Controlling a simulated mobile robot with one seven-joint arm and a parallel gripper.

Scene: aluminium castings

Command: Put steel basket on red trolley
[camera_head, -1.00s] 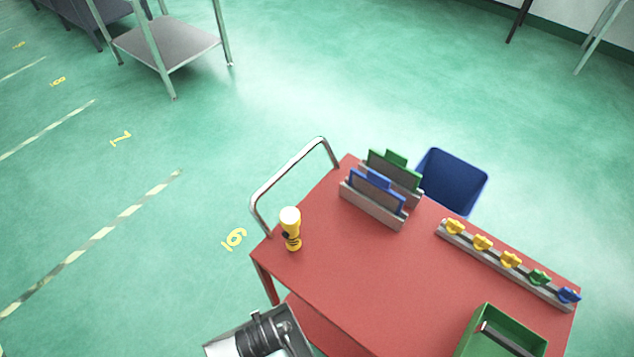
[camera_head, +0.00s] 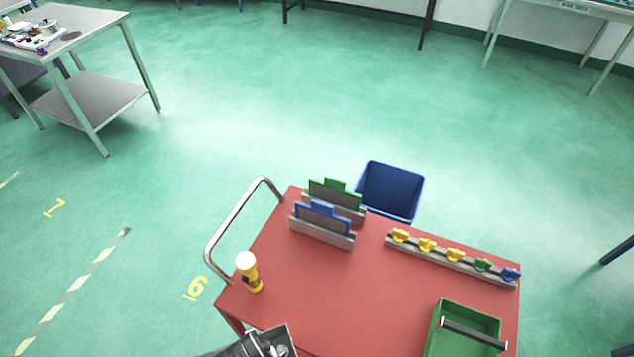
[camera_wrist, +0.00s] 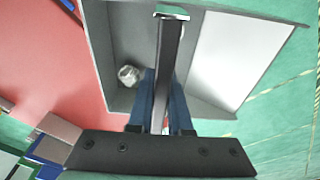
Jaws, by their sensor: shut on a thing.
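The steel basket (camera_wrist: 105,50) is a grey open box with a dark bar handle (camera_wrist: 167,60) across it; a small metal part (camera_wrist: 130,75) lies inside. My gripper (camera_wrist: 163,98) is shut on the handle, one blue finger on each side. In the head view the basket (camera_head: 288,338) shows only partly at the bottom edge, overlapping the near left side of the red trolley (camera_head: 330,290). The trolley top also shows beside the basket in the wrist view (camera_wrist: 50,60). I cannot tell how high the basket hangs.
A blue bin (camera_head: 390,190) stands behind; a steel table (camera_head: 85,100) is far left.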

